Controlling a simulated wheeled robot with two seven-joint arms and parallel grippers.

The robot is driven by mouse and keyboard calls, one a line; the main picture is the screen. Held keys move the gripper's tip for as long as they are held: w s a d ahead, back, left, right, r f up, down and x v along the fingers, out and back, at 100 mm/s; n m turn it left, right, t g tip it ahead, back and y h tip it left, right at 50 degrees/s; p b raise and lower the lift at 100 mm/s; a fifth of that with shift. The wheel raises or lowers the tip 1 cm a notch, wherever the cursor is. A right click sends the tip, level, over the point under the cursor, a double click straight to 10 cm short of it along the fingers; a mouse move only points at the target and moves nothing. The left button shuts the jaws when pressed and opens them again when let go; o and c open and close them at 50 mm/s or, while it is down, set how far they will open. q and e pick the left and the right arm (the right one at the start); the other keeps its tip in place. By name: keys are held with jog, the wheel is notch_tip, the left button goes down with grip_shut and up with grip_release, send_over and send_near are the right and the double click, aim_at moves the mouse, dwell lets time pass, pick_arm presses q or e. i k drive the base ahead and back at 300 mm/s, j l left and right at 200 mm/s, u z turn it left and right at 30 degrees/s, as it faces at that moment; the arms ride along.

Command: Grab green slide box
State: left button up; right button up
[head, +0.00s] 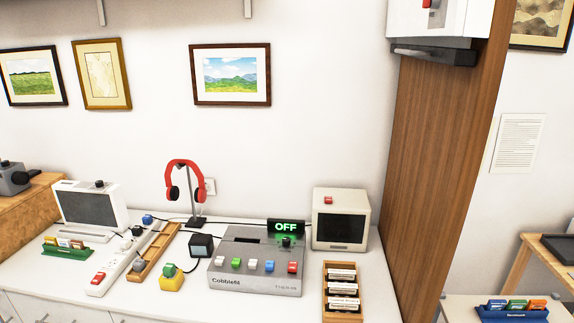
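A small green slide box (66,252) sits on the white counter at the left, in front of the white monitor-like device. It holds several upright slides with white, orange and red tops. Its green front wall shows. Neither of my grippers is in the head view.
A white power strip (113,270) and a wooden tray (153,254) lie just right of the green box. A grey console (256,262), a wooden slide box (326,298) and red headphones (187,175) on a stand are farther right. A blue slide box (513,314) is at the far right.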

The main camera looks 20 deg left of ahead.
aim_at(49, 250)
jog(key=j, duration=0.7)
jog(key=i+j, duration=0.1)
jog(key=j, duration=0.55)
jog(key=i+j+u, duration=0.1)
jog(key=j, duration=1.25)
jog(key=i+j, duration=0.15)
jog(key=j, duration=0.5)
jog(key=i+j+u, duration=0.1)
jog(key=j, duration=0.6)
